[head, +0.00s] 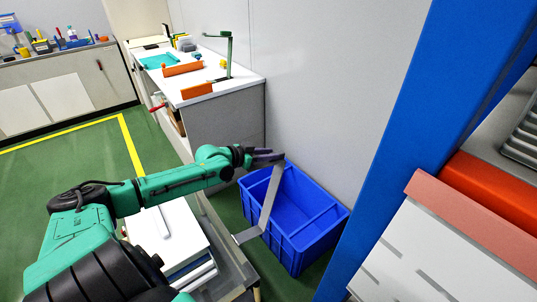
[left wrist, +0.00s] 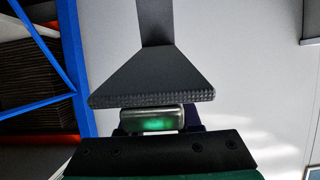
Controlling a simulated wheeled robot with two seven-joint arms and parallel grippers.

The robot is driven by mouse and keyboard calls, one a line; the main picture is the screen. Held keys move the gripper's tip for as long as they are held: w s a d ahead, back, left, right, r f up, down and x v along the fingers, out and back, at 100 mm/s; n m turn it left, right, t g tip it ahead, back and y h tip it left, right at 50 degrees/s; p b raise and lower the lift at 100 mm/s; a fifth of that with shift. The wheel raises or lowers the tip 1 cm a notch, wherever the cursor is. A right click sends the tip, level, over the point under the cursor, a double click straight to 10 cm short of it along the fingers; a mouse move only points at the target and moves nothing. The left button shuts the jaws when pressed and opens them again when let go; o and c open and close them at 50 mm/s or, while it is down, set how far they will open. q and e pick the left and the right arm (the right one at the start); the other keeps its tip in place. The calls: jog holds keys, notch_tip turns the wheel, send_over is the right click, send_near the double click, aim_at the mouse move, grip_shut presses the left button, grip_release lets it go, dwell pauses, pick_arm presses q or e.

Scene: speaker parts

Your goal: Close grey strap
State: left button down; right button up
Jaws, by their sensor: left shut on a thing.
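The grey strap (head: 268,204) is a thin bent band in the head view. It hangs down from my left gripper (head: 268,157), and its lower part bends left toward the edge of a grey cart. My left gripper is shut on the strap's upper end. In the left wrist view, a dark grey piece (left wrist: 152,72) widens toward the gripper and narrows upward; I cannot tell how much of it is strap and how much is finger. A silvery piece with a green reflection (left wrist: 151,121) lies just below it. My right gripper is not in view.
A blue crate (head: 322,232) stands on the floor behind the strap. White stacked boards (head: 165,236) lie on the cart below my left arm. A blue post (head: 400,150) and a rack stand at the right. A white workbench (head: 235,80) is farther back.

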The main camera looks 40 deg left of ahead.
pick_arm(q)
jog(key=shift+s+a+r, duration=0.1)
jog(key=shift+s+a, duration=0.05)
jog(key=shift+s, duration=0.1)
dwell(0.8)
jog(key=shift+s+a+r+p, duration=0.1)
jog(key=shift+s+a+p, duration=0.15)
jog(key=shift+p, duration=0.3)
jog(key=s+a+r+t+p, duration=0.1)
jog(key=s+a+t+p, duration=0.2)
jog(key=s, duration=0.8)
jog(key=s+a+r+t+h+p, duration=0.1)
jog(key=s+a+t+p, duration=0.2)
jog(key=s, duration=0.8)
jog(key=shift+s+a+r+t+h+p, duration=0.25)
jog(key=shift+s+t+h+p, duration=0.1)
jog(key=shift+p, duration=0.55)
jog(key=shift+s+f, duration=0.15)
jog(key=shift+s, duration=0.3)
jog(key=c, duration=0.6)
grip_release()
jog(key=shift+s+a, duration=0.1)
